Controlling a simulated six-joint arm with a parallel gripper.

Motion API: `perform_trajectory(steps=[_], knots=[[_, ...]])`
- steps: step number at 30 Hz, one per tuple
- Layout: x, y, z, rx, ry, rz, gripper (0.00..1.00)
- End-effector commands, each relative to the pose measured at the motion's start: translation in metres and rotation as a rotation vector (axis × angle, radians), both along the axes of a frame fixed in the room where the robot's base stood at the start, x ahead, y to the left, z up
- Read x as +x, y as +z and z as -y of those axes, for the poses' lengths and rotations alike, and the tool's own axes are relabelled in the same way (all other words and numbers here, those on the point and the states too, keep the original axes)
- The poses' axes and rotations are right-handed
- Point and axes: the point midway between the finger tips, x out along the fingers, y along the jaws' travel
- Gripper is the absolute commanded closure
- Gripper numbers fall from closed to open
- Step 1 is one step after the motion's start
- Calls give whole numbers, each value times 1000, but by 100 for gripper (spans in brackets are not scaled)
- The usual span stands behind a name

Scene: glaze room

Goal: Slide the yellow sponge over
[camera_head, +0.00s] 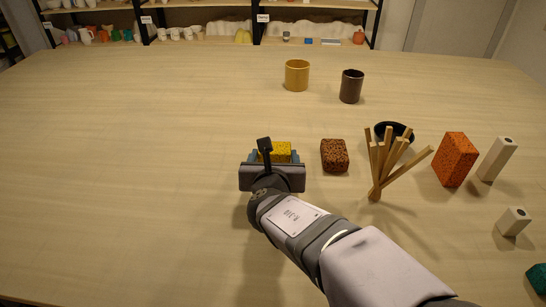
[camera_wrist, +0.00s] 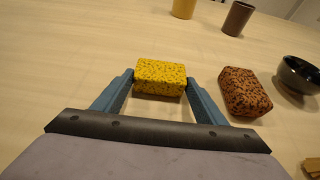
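The yellow sponge (camera_head: 275,152) is a dark-speckled block on the table near the middle of the head view. It also shows in the wrist view (camera_wrist: 160,77), lying between my two blue fingertips. My gripper (camera_head: 273,157) is low at the table, with one finger against each end of the sponge. In the wrist view my gripper (camera_wrist: 160,80) shows no clear gap on either side, so it looks shut on the sponge. The gripper body hides the sponge's near side in the head view.
A brown speckled sponge (camera_head: 334,156) lies close to the right. Beyond it are a dark bowl (camera_head: 393,130), a bundle of wooden sticks (camera_head: 380,165) and an orange block (camera_head: 455,160). A tan mug (camera_head: 297,76) and brown cup (camera_head: 351,87) stand farther back. The table's left is clear.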

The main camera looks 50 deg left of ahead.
Motion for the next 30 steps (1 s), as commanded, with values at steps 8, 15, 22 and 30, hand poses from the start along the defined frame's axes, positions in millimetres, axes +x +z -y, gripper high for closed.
perform_trajectory(steps=[8, 15, 22, 30], knots=[[0, 0, 0, 0, 0, 0, 13], [-3, 2, 2, 1, 1, 0, 13], [-19, 12, 18, 2, 2, 1, 13], [-40, 25, 41, 2, 3, 1, 13]])
